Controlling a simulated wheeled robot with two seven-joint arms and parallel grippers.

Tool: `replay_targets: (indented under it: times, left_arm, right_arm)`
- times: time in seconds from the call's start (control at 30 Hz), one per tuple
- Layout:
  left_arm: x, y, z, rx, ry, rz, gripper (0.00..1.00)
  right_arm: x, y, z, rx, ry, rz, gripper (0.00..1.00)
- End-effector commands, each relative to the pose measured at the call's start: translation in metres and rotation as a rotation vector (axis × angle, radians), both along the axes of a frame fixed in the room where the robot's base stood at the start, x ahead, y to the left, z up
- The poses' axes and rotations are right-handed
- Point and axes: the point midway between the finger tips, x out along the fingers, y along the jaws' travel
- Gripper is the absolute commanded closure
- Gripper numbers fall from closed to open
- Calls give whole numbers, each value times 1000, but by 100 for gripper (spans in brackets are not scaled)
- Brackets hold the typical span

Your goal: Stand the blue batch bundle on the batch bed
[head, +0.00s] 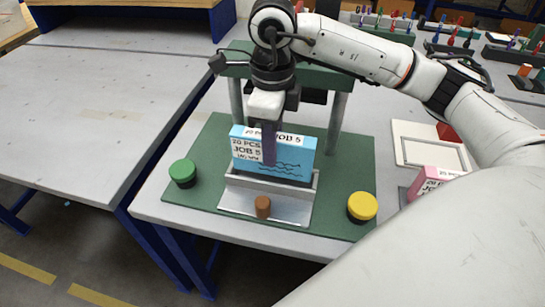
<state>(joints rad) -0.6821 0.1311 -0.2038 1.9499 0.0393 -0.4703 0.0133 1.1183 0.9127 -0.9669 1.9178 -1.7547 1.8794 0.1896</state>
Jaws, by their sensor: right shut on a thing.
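The blue batch bundle (297,161), a flat box printed "20 PCS JOB 5", is upright at the silver batch bed (238,199) on the green plotter base. Its lower edge is behind the bed's raised front rim, so I cannot tell whether it rests on the bed or hangs just above it. My right gripper (270,148) comes down from above and is shut on the bundle, one finger across its printed front face. The far finger is hidden behind the bundle. My left gripper is not in view.
A green button (183,172) and a yellow button (362,206) flank the bed, with a brown knob (263,207) in front. Green-topped posts (338,122) stand behind. A pink bundle (428,181) and a white frame (418,151) lie to the right. The left table is bare.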

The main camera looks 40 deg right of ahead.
Motion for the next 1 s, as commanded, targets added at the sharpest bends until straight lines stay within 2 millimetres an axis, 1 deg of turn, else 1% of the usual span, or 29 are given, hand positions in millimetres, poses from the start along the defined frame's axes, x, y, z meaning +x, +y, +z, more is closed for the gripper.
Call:
replay_targets:
  times: [0.07, 0.2, 0.3, 0.53, 0.67, 0.7, 0.77, 0.8, 1.0]
  left_arm:
    - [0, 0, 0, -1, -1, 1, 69]
    - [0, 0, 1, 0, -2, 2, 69]
    - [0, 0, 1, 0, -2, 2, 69]
    - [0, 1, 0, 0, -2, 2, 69]
    - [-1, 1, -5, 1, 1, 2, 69]
    - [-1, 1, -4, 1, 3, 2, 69]
    - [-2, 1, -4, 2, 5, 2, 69]
    - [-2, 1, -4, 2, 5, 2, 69]
    - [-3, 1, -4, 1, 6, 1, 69]
  right_arm:
    - [0, 0, -6, -1, 1, 1, 100]
    - [-1, 0, -26, -1, 3, 2, 100]
    - [-1, 0, -36, -1, 2, 2, 100]
    - [0, 0, -37, 0, -1, 2, 100]
    - [0, 0, -42, 0, -1, 2, 100]
    - [0, 0, -41, -1, -1, 2, 70]
    - [0, 0, -40, -1, -1, 3, 60]
    - [0, 0, -40, -1, -1, 3, 56]
    - [0, 0, -40, 0, 0, 3, 56]
